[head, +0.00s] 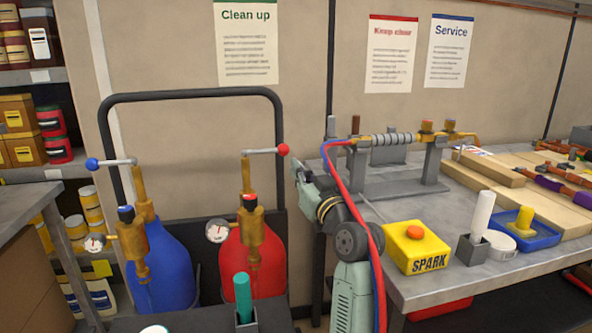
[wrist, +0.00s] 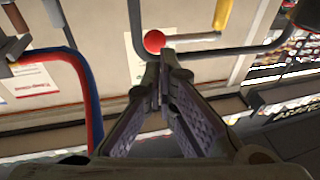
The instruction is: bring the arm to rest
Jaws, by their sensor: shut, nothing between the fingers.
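My arm (head: 352,285) rises in front of the workbench in the head view, with a red and a blue hose passing beside it. My gripper shows in the wrist view (wrist: 163,58). Its two fingers come together at the tips, with nothing between them. The red ball (wrist: 154,41) of a valve lever appears just beyond the fingertips; I cannot tell how wide the gap is. In the head view that red ball (head: 283,149) sits above the red cylinder (head: 262,262), left of my wrist. The fingertips are hard to make out there.
A blue cylinder (head: 160,275) with a blue-ended lever stands left of the red one, inside a black cart frame (head: 190,93). The workbench (head: 455,280) at right carries a yellow SPARK box (head: 415,250), a metal pipe stand (head: 400,185) and a blue tray (head: 540,238).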

